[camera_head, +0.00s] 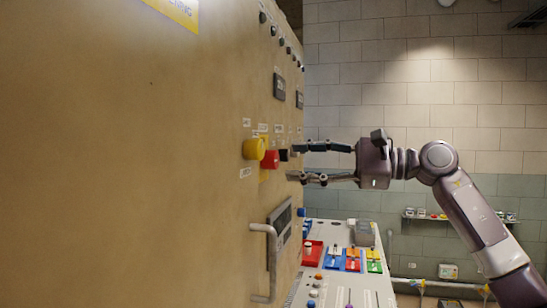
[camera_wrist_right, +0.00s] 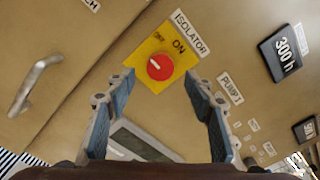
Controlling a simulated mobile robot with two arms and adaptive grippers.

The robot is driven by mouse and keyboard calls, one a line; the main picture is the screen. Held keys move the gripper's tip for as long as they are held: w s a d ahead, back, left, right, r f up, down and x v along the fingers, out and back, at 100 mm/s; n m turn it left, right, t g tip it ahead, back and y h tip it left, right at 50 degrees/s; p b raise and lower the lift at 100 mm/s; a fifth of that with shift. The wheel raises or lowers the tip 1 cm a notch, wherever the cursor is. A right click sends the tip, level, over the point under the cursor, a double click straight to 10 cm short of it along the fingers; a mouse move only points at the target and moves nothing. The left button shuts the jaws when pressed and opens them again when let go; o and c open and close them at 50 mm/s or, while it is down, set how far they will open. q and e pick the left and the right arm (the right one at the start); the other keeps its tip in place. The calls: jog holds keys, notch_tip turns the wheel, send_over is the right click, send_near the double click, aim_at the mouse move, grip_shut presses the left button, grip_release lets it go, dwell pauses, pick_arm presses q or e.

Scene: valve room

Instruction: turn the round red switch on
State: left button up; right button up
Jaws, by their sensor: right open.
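The round red switch (camera_head: 270,159) sticks out from the tan panel (camera_head: 150,180) in the head view. In the right wrist view the red switch (camera_wrist_right: 160,69) sits on a yellow plate (camera_wrist_right: 148,48) marked OFF and ON, under an ISOLATOR label. Its white mark points to the upper left, toward OFF. My right gripper (camera_head: 298,162) is open and empty, with its fingers pointing at the panel, close in front of the switch. In the wrist view my right gripper (camera_wrist_right: 160,78) has one fingertip on each side of the switch, apart from it. My left gripper is not in view.
A metal handle (camera_head: 271,262) projects lower on the panel. A console (camera_head: 345,285) with coloured switches stands below my right gripper. Tiled wall is behind.

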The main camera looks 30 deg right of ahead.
aim_at(277, 159)
jog(key=shift+r+p+x, duration=0.25)
jog(key=shift+p+x, duration=0.25)
jog(key=shift+x, duration=1.75)
jog(key=shift+w+a+f, duration=0.15)
jog(key=shift+a, duration=0.05)
jog(key=shift+d, duration=0.1)
jog(key=c, duration=1.2)
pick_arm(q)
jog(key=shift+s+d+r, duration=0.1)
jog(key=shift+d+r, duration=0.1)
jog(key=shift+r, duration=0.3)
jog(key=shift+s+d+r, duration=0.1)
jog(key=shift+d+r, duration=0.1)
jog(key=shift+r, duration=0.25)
pick_arm(e)
jog(key=shift+o, duration=0.2)
